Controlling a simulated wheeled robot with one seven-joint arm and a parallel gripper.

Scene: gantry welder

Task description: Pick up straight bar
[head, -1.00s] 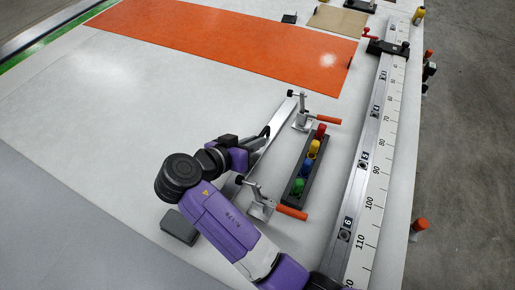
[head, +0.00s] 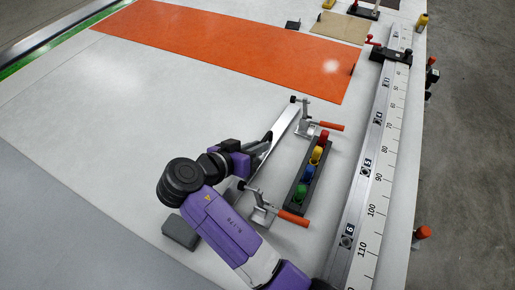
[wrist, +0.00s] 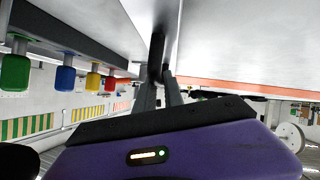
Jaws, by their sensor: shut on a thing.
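The straight bar (head: 284,121) is a long silver metal piece in the head view. It slants from beside my gripper up toward the far clamp (head: 307,117), and its near part is hidden by my arm. A second clamp (head: 262,208) with an orange handle stands near its lower end. My gripper (head: 262,143) is at the bar's middle, shut on it. The wrist view shows the two dark fingers (wrist: 160,65) close together, with pale surfaces around them; where bar and table divide there is hard to tell. I cannot tell whether the bar touches the table.
A dark rack (head: 308,178) with red, yellow, blue and green pegs stands right of the clamps. A long ruler rail (head: 370,170) runs along the right table edge. An orange sheet (head: 240,45) lies at the back. A grey block (head: 180,232) sits left of my arm.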

